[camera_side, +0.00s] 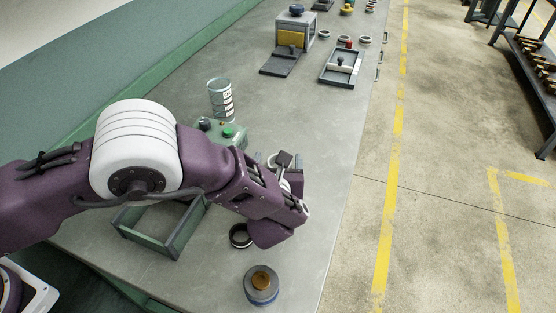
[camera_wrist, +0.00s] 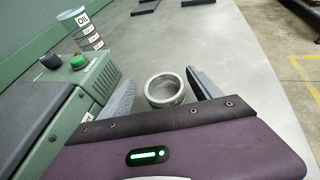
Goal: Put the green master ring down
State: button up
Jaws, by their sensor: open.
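A metal ring with a faint green tint on its lower outer side (camera_wrist: 165,103) sits between my fingers in the wrist view, its open top facing up. It appears to rest on the grey bench, with a gap to each finger. My gripper (camera_wrist: 164,88) is open around it. In the side view my gripper (camera_side: 279,161) is low over the bench beside the green machine, and my wrist hides most of the ring.
A green machine box (camera_wrist: 92,82) with a green button stands close on the left. An oil-marked beaker (camera_side: 221,98) stands behind it. A green tray (camera_side: 150,243), a dark ring (camera_side: 240,236) and a blue-grey pot (camera_side: 261,287) are nearer the front.

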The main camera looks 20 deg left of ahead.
jog(key=v, duration=1.2)
jog(key=shift+s+r, duration=0.1)
jog(key=shift+r, duration=0.2)
jog(key=s+a+r+n+g+y, duration=0.1)
jog(key=s+a+r+n+g, duration=0.15)
jog(key=a+r+n, duration=0.4)
jog(key=s+a+r+n+g, duration=0.2)
jog(key=a+r+n+g, duration=0.15)
jog(key=a, duration=0.55)
jog(key=s+a+r+n+g+y, duration=0.1)
jog(key=s+a+r+n+g, duration=0.1)
jog(key=a+r+n, duration=0.5)
jog(key=s+a+r+n+h, duration=0.1)
jog(key=s+a+n+h, duration=0.1)
jog(key=s+n, duration=0.5)
jog(key=s+a+r+n+h, duration=0.1)
jog(key=s+n+h, duration=0.3)
jog(key=s+n, duration=0.4)
jog(key=shift+s+a+r+n+t, duration=0.15)
jog(key=shift+s+a+n+t, duration=0.15)
jog(key=shift+s+a, duration=0.4)
